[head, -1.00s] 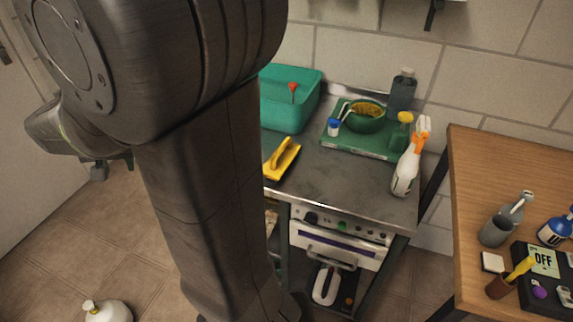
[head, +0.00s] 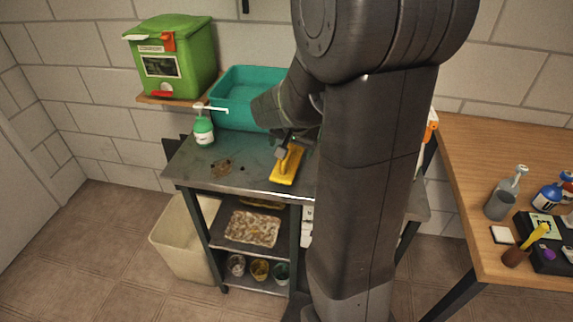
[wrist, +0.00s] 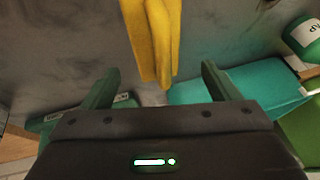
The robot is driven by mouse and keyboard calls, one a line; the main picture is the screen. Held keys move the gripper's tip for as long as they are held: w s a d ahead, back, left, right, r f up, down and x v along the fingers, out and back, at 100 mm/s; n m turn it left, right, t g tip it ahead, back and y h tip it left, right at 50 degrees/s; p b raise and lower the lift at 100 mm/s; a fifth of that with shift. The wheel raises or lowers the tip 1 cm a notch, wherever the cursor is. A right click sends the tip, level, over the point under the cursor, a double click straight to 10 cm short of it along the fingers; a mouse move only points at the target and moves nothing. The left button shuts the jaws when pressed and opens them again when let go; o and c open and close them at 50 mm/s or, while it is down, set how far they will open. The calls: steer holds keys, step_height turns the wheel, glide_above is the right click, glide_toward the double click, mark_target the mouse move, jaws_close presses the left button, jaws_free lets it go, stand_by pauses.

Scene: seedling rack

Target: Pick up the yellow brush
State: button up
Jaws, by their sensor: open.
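The yellow brush (head: 287,168) lies on the grey metal worktop, right of its middle and in front of the teal tub. My gripper (head: 286,143) is right at the brush in the head view, over its far part. In the wrist view the fingers (wrist: 158,86) are open and apart. The brush (wrist: 152,38) runs down from the top edge, and its near end lies between the fingertips' lines with room on both sides. I see no finger touching it. My arm hides the worktop's right part in the head view.
The teal tub (head: 240,90) stands close behind the brush. A green soap pump bottle (head: 203,130) stands at the worktop's left, near brownish debris (head: 221,168). A green compost bin (head: 175,62) sits on a wall shelf.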

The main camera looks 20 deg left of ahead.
mark_target(291, 157)
steer(key=shift+w+d+f, duration=0.2)
steer(key=shift+w, duration=0.05)
steer(key=shift+f, duration=0.15)
steer(key=shift+x, duration=2.4)
steer(key=shift+a, duration=0.15)
steer(key=c, duration=1.1)
step_height(291, 157, up, 10)
steer(key=shift+r+p, duration=0.1)
steer(key=shift+p, duration=0.25)
